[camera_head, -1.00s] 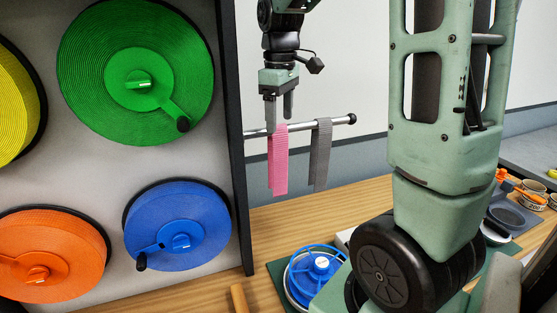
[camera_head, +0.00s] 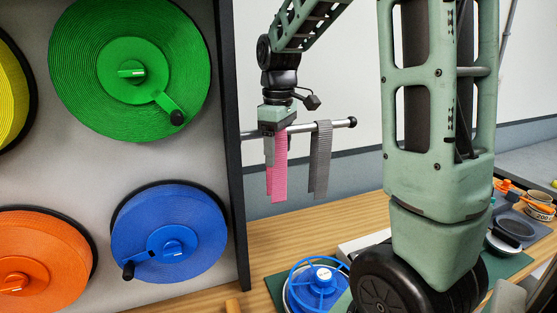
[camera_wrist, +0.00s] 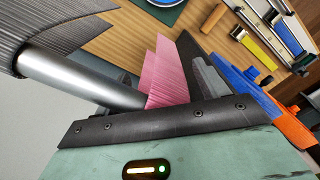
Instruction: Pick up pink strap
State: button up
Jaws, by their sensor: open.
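The pink strap (camera_head: 280,172) hangs draped over a metal rod that juts from the dark-edged panel. My gripper (camera_head: 271,152) is open and lowered at the rod beside the strap's upper part. A finger shows just left of the strap; the other finger is mostly hidden. In the wrist view the pink strap (camera_wrist: 166,74) lies close in front of my gripper's dark edge, next to the metal rod (camera_wrist: 78,78). I cannot tell whether the fingers touch the strap.
A grey strap (camera_head: 320,160) hangs on the same rod, just right of the pink one. The panel at left carries green (camera_head: 90,70), blue (camera_head: 200,225), orange and yellow reels.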

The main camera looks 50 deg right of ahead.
jog(key=shift+f, duration=0.1)
jog(key=shift+f+b, duration=0.3)
jog(key=shift+f, duration=0.05)
jog(key=c, duration=0.8)
jog(key=shift+o, duration=0.4)
jog(key=shift+a, duration=0.1)
